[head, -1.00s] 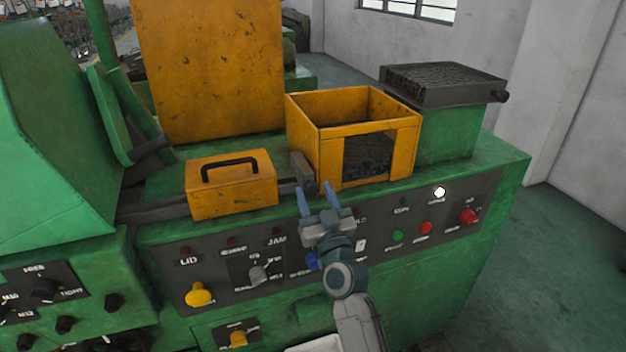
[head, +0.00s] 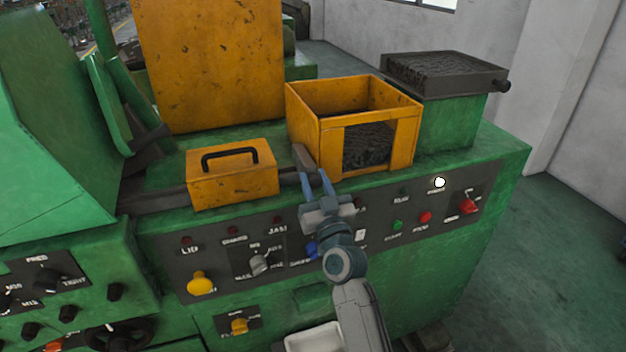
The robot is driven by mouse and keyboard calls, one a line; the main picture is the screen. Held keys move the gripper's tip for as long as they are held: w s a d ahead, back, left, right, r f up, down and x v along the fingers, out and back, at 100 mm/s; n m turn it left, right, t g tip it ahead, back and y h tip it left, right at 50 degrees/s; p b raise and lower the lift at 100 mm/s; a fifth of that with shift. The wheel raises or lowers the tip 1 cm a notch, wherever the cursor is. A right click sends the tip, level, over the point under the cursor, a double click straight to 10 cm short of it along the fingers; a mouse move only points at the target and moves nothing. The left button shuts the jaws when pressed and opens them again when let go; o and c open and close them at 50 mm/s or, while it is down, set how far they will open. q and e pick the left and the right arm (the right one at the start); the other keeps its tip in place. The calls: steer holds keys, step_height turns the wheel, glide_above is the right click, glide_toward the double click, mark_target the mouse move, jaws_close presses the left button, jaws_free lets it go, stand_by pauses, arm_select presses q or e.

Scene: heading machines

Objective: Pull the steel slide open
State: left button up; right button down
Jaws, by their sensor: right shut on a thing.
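The steel slide (head: 305,159) is a dark grey block at the end of a bar, between the lidded yellow box and the open yellow bin on the green machine top. My right gripper (head: 315,177) is at the front of the slide, its blue fingers shut on its near end. The fingers partly hide the end they hold. My left gripper is not in view.
The yellow box with a black handle (head: 232,177) stands just left of the slide. The open yellow bin (head: 398,148) stands just right. A control panel (head: 370,232) with buttons and knobs slopes below my gripper. A dark tray (head: 445,75) sits at back right.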

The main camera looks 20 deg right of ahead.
steer(key=s, duration=0.4)
steer(key=shift+f+b, duration=0.1)
steer(key=shift+b, duration=0.3)
steer(key=shift+w, duration=0.1)
steer(key=c, duration=1.5)
jaws_free()
steer(key=o, duration=0.4)
steer(key=shift+c, duration=0.2)
steer(key=shift+s, duration=0.35)
steer(key=b+v, duration=0.7)
steer(key=v, duration=0.3)
steer(key=shift+s, duration=0.3)
steer(key=shift+w+d+f, duration=0.1)
steer(key=shift+f, duration=0.05)
